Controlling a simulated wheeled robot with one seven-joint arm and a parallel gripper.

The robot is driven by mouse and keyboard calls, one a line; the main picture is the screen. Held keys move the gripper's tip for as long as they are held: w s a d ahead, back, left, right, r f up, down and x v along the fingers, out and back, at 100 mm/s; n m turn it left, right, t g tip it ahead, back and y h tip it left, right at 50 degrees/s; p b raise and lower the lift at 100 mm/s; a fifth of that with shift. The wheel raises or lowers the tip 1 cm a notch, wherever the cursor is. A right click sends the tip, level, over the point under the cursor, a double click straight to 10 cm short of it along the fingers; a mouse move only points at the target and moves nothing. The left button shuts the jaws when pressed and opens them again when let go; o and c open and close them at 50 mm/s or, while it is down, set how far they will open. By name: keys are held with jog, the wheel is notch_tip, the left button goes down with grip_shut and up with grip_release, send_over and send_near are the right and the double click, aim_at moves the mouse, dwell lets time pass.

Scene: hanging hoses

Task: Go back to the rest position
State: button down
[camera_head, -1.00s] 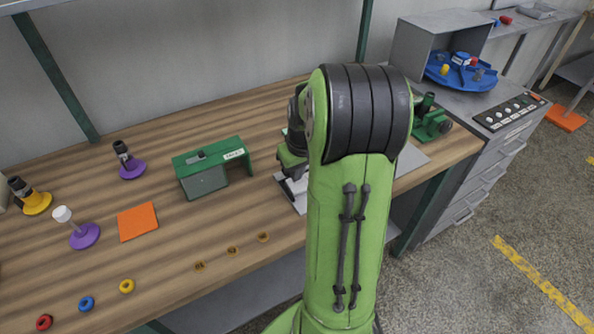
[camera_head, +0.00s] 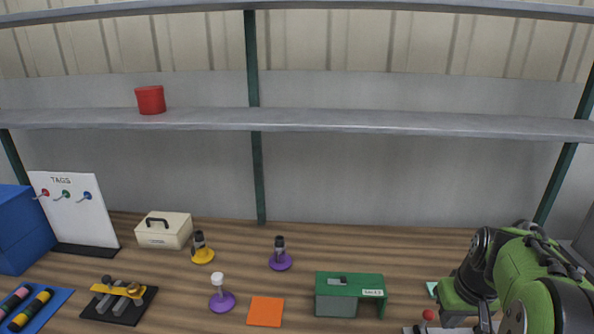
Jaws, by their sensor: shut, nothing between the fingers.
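My green and black arm (camera_head: 540,285) is folded at the lower right. Its black wrist hangs over the right part of the workbench (camera_head: 395,255). My gripper (camera_head: 485,316) points down beneath the wrist near the bottom edge of the picture. It is shut with nothing held, and its tips are hard to make out. It is to the right of the green box-like stand (camera_head: 349,293) and apart from it.
A grey shelf (camera_head: 400,120) crosses above the bench, with a red canister (camera_head: 150,99) on it. Purple-based posts (camera_head: 222,301), a yellow-based post (camera_head: 202,255), an orange square (camera_head: 265,311), a cream case (camera_head: 164,230) and a tag board (camera_head: 72,207) stand left of the arm.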

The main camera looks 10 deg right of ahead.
jog(key=a+r+n+t+p, duration=0.1)
jog(key=a+r+p, duration=0.1)
jog(key=a+r, duration=0.55)
jog(key=s+a+r+n+t+p, duration=0.2)
jog(key=s+a+r+p, duration=0.1)
jog(key=s+a, duration=0.8)
jog(key=a, duration=0.3)
jog(key=shift+s+a+y, duration=0.2)
jog(key=shift+a+y, duration=0.05)
jog(key=shift+y, duration=0.15)
jog(key=shift+r, duration=0.1)
